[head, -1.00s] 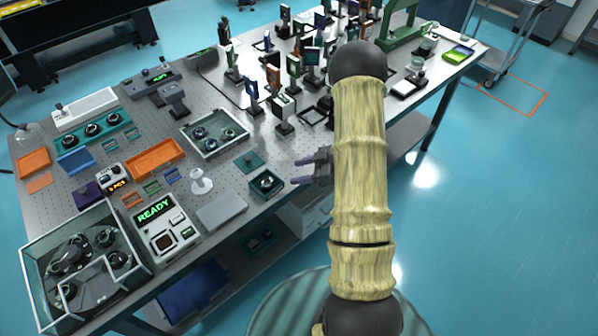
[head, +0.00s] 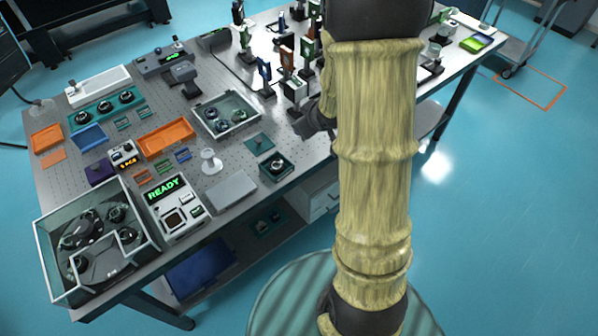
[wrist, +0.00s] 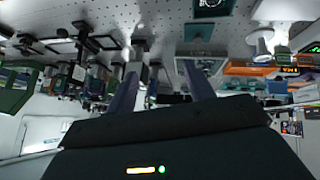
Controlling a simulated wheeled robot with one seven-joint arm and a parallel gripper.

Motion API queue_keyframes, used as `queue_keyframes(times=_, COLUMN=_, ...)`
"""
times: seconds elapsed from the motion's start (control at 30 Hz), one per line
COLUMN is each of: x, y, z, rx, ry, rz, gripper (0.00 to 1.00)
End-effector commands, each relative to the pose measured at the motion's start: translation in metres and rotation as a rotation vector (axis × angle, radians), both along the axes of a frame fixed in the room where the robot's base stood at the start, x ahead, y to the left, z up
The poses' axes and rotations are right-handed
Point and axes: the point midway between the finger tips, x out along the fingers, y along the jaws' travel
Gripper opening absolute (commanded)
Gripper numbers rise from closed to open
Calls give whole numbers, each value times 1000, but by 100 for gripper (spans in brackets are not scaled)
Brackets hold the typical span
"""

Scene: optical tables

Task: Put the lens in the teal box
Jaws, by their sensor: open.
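The small teal box (head: 276,174) stands open-topped near the table's front edge. It holds a dark round piece with a glassy centre, which looks like a lens (head: 277,164). In the wrist view the box (wrist: 212,13) is partly cut off at the top edge. A flat teal square (head: 259,143) with a small knob, perhaps a lid, lies just behind it. My gripper (wrist: 160,70) shows two purple fingers spread apart with nothing between them. In the head view only a dark part of it shows beside my arm, right of and behind the box; the fingertips are hidden.
A grey plate (head: 232,192) and a white stand (head: 211,162) are left of the box. A white-rimmed tray (head: 226,115) and a teal tray (head: 107,112) hold several lenses. A glass-walled enclosure (head: 97,240) fills the front left corner. Upright optics mounts crowd the back.

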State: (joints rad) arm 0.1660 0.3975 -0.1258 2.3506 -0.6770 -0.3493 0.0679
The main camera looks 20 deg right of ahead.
Motion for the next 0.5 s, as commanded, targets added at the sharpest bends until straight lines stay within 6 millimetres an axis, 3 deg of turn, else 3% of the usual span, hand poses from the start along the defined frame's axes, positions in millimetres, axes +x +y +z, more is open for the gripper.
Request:
queue_keyframes(times=0.1, x=-41, y=21, z=19, rx=19, ry=106, rz=-132, gripper=53)
queue_keyframes(times=0.3, x=-127, y=66, z=33, rx=112, ry=330, rz=-298, gripper=53)
queue_keyframes(times=0.4, x=-157, y=83, z=36, rx=153, ry=412, rz=-334, gripper=53)
queue_keyframes(times=0.5, x=-170, y=91, z=37, rx=172, ry=448, rz=-350, gripper=53)
